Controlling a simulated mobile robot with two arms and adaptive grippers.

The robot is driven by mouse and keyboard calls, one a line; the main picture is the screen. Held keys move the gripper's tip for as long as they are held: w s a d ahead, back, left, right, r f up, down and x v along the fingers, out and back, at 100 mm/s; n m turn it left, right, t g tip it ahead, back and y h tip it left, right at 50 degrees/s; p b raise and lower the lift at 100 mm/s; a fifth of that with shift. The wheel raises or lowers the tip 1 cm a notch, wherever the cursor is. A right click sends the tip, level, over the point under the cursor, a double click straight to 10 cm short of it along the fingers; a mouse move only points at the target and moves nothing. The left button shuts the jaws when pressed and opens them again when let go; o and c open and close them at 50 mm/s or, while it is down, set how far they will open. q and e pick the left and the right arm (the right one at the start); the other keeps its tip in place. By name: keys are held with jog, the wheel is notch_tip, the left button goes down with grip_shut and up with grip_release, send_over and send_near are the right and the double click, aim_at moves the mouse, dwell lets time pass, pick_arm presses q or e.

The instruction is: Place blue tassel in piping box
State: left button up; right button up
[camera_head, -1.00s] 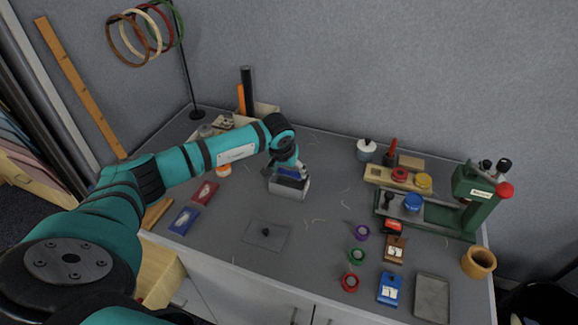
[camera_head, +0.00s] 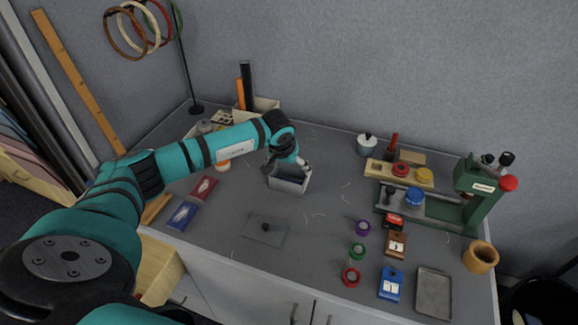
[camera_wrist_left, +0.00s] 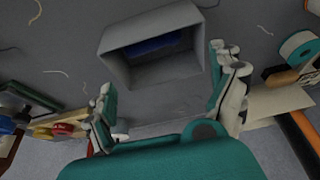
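The small grey open-topped box (camera_head: 289,185), which I take as the piping box, stands on the table left of centre. In the left wrist view the box (camera_wrist_left: 185,72) is open towards the camera. A dark blue thing (camera_wrist_left: 155,47), likely the blue tassel, lies inside it, partly in shadow. My left gripper (camera_head: 286,163) is at the box's top in the head view. In the left wrist view its fingers (camera_wrist_left: 166,75) are spread wide with nothing between the tips but the box beyond. The right gripper is not in view.
A blue card (camera_head: 183,215) and a red card (camera_head: 204,188) lie left of the box. A grey square mat (camera_head: 264,230) lies in front. Several spools, tags and a green press (camera_head: 478,200) fill the right side. Rolls in a pale box (camera_head: 262,108) stand behind.

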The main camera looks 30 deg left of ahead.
pick_arm(q)
jog(key=shift+r+p, duration=0.85)
jog(key=shift+r, duration=0.1)
jog(key=b+v, duration=0.3)
jog(key=v, duration=0.8)
jog(key=shift+s, duration=0.3)
jog(key=shift+d, duration=0.15)
